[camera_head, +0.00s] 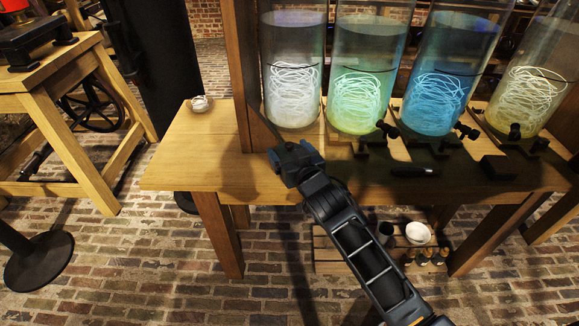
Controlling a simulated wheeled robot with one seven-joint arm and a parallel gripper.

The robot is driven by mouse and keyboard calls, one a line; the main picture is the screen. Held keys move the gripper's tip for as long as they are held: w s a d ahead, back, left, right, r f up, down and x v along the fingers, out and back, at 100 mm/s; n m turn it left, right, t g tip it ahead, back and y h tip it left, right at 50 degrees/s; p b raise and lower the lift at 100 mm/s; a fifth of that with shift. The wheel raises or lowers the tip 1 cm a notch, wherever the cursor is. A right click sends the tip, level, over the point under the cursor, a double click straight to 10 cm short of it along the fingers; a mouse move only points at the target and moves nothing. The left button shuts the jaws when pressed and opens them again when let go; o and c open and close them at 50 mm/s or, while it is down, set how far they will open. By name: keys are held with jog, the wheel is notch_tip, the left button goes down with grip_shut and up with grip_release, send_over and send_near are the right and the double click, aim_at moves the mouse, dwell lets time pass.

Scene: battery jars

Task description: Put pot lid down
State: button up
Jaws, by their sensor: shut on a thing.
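My gripper (293,157) is over the front part of the wooden workbench (183,160), in front of the leftmost glass jar. It is shut, and its dark body hides most of what is between the fingers. I take the held thing to be the pot lid, but no clear outline of it shows. I cannot tell whether it touches the bench top. A small, shiny, whitish round thing (200,103) lies on the bench's left end, apart from my gripper.
Several tall glass jars stand along the bench, among them a white one (292,85), a green one (358,95) and a blue one (437,95). A dark tool (414,172) lies near the front edge. A white bowl (418,233) sits on the low shelf. The bench's left end is mostly clear.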

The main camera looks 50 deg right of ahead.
jog(key=shift+f+b, duration=0.6)
jog(key=shift+f, duration=1.35)
jog(key=shift+f, duration=0.1)
jog(key=shift+f, duration=0.15)
jog(key=o, duration=0.8)
jog(key=shift+f, duration=0.1)
jog(key=shift+o, duration=0.2)
